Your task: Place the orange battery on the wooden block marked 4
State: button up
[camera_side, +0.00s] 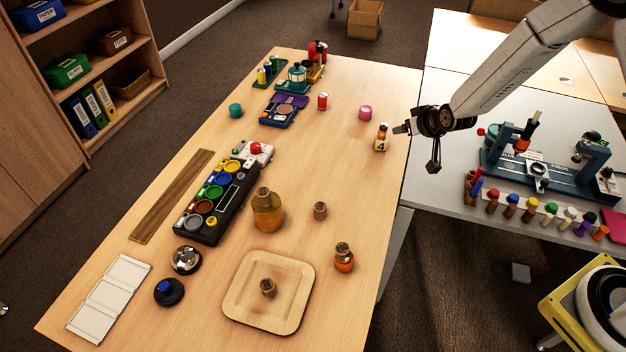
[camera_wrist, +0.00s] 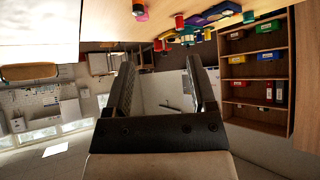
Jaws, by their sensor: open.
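The wooden block marked 4 (camera_side: 381,146) stands near the right edge of the wooden table. The orange battery (camera_side: 383,130), orange with a dark band, appears upright on top of the block. My gripper (camera_side: 417,148) is just right of the block and battery, apart from them, with its jaws spread and nothing between them. In the wrist view my gripper (camera_wrist: 161,68) shows two dark fingers apart with only the room behind.
A square wooden tray (camera_side: 240,300) and an orange jar (camera_side: 344,262) are nearer the front. A grey table (camera_side: 445,190) with a blue fixture (camera_side: 560,178) lies right.

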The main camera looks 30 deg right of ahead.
jog(key=s+a+r+g, duration=0.1)
jog(key=s+r+g, duration=0.2)
jog(key=s, duration=0.9)
jog(key=s+a+r+n+g+y, duration=0.1)
jog(key=s+r, duration=0.4)
jog(key=s, duration=0.7)
jog(key=shift+s+a+n+g, duration=0.25)
jog(key=shift+a+g, duration=0.55)
jog(key=shift+g, duration=0.4)
